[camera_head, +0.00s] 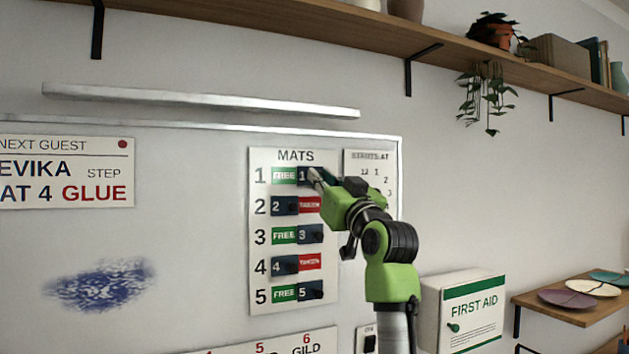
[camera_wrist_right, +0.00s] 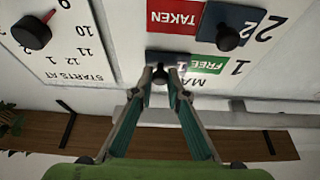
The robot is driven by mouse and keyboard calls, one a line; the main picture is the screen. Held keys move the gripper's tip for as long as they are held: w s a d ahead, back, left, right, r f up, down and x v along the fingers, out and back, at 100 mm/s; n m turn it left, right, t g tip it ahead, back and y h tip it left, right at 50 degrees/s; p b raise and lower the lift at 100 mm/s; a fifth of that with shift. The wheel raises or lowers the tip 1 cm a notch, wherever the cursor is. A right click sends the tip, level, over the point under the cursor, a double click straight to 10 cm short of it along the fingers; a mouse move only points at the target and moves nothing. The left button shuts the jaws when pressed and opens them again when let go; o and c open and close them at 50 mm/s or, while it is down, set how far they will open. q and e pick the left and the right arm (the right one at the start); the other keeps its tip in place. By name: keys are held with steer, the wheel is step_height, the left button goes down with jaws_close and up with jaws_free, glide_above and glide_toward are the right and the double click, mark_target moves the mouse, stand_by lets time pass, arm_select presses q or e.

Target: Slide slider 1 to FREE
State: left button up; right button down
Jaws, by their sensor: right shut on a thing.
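The MATS board (camera_head: 261,294) hangs on the whiteboard with rows 1 to 5. Slider 1 (camera_head: 303,176) is a dark blue plate at the right end of row 1. The green FREE label (camera_head: 283,176) shows to its left, and no red TAKEN label shows in that row. My right gripper (camera_head: 314,175) is at slider 1. The upside-down right wrist view shows its fingertips (camera_wrist_right: 160,75) closed on the dark knob of slider 1 (camera_wrist_right: 160,54), with the FREE label (camera_wrist_right: 207,64) beside it. My left gripper is not in view.
Slider 2 (camera_head: 281,206) sits left with TAKEN showing; slider 3 (camera_head: 307,234) sits right with FREE showing. A STARTS AT dial panel (camera_head: 355,158) is partly hidden behind my right gripper. A metal rail (camera_head: 200,101) runs above, and a first aid box (camera_head: 476,318) hangs lower right.

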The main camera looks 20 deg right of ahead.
steer(key=shift+d+r, duration=0.1)
steer(key=shift+d, duration=0.05)
steer(key=c, duration=2)
jaws_free()
steer(key=shift+d, duration=0.2)
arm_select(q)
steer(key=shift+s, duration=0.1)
arm_select(e)
steer(key=v, duration=1.2)
